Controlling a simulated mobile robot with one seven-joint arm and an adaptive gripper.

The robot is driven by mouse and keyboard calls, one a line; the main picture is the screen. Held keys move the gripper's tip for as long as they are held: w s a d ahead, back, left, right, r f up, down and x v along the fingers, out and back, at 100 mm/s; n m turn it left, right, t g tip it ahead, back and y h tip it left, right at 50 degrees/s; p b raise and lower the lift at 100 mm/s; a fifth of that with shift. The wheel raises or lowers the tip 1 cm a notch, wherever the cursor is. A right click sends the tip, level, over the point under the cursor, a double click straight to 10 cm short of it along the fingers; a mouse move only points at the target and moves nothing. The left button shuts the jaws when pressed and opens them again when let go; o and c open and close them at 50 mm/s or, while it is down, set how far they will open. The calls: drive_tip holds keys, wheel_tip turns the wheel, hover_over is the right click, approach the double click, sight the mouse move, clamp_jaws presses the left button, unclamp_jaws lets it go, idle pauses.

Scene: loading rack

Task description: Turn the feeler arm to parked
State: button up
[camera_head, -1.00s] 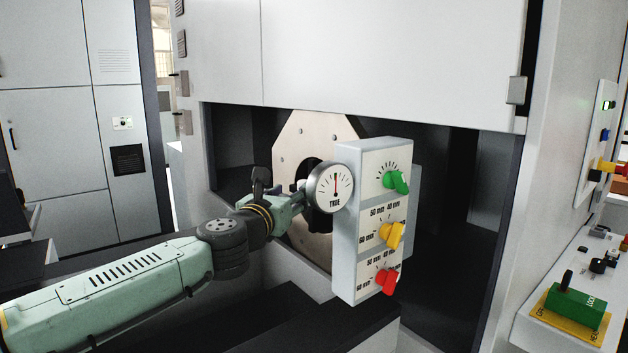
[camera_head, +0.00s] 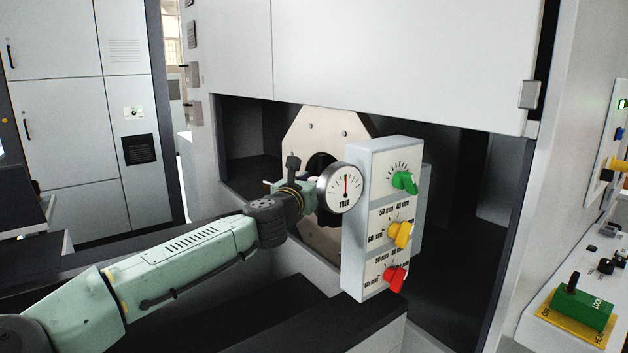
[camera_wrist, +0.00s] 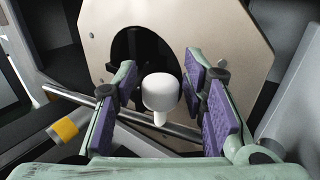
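In the wrist view a steel rod (camera_wrist: 178,130) runs across the picture, with a yellow-banded end (camera_wrist: 66,130) at left; it looks like the feeler arm. A white rounded knob (camera_wrist: 161,92) stands at the rod; how they join is hidden. My gripper (camera_wrist: 160,76) is open, its purple-padded fingers on either side of the knob. A small gap shows at the left; contact at the right is unclear. In the head view my gripper's fingers are mostly hidden behind the round dial (camera_head: 339,188) marked TRUE. I see no parked mark.
A panel box (camera_head: 356,240) with green (camera_head: 405,182), yellow (camera_head: 399,234) and red (camera_head: 395,279) knobs stands right of my wrist. A pale plate (camera_head: 305,125) with a dark central opening lies behind. A green lever block (camera_head: 582,307) is at lower right.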

clamp_jaws()
idle(0.6)
